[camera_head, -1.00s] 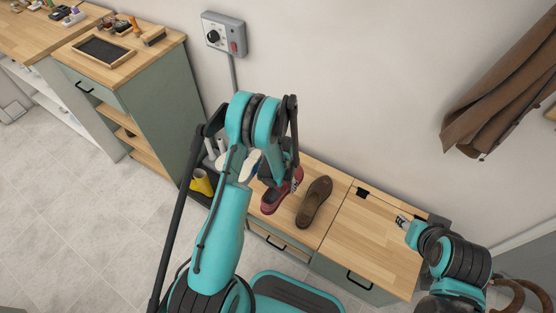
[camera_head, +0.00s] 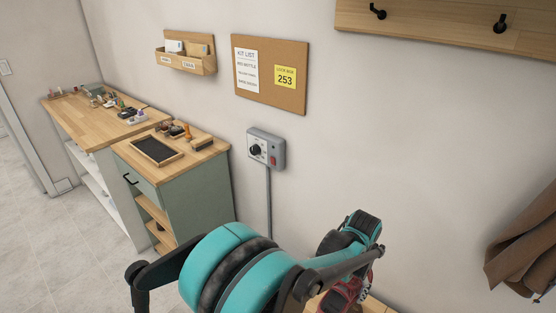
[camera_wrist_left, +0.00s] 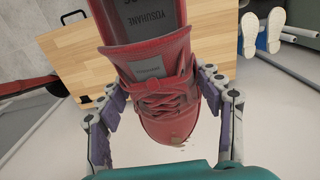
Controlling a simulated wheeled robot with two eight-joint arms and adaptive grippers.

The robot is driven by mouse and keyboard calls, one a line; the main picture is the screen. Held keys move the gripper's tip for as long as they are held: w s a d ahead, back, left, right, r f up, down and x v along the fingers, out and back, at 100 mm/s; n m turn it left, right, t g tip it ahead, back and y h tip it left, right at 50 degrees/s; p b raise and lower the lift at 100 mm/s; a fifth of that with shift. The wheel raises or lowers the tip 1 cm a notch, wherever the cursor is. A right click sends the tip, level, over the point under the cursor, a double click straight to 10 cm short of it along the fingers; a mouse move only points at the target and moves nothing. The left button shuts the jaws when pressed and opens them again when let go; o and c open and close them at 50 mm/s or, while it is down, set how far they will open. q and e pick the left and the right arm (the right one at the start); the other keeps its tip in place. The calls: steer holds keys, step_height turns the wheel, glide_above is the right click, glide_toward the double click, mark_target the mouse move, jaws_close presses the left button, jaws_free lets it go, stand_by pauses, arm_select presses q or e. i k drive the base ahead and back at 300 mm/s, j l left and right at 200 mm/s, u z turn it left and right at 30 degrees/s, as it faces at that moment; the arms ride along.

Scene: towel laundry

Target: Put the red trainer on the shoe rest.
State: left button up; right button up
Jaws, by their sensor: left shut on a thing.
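The red trainer (camera_wrist_left: 165,85) fills the middle of the left wrist view, toe toward the bottom of the picture, with red laces and a grey insole. My left gripper (camera_wrist_left: 160,106) is shut on it, with a finger on each side of the front part. In the head view the trainer (camera_head: 345,296) shows at the bottom edge, partly hidden by my left arm, with the gripper (camera_head: 362,276) at it. A black tray in a wooden frame (camera_head: 156,150) lies on the green cabinet; I cannot tell whether it is the shoe rest. My right gripper is out of view.
A wooden bench top (camera_wrist_left: 80,65) lies behind the trainer. White shoe soles (camera_wrist_left: 270,30) show at its right. Brushes (camera_head: 203,143) stand beside the tray on the green cabinet (camera_head: 205,185). A wall control box (camera_head: 266,149) and a brown coat (camera_head: 525,250) are nearby.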

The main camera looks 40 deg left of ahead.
mark_target(155, 151)
steer(key=k+j+z, duration=0.1)
steer(key=j+z, duration=0.25)
steer(key=k+j+z, duration=0.1)
steer(key=j+z, duration=0.3)
steer(key=k+j+z, duration=0.2)
steer(key=z, duration=0.15)
steer(key=k+j+z, duration=0.2)
steer(key=z, duration=0.2)
steer(key=k+j+z, duration=0.45)
steer(key=k+z, duration=0.45)
steer(key=k+j+u, duration=0.1)
steer(key=k+u, duration=0.3)
steer(key=k+j+u, duration=0.75)
steer(key=k+l, duration=0.05)
steer(key=k, duration=0.05)
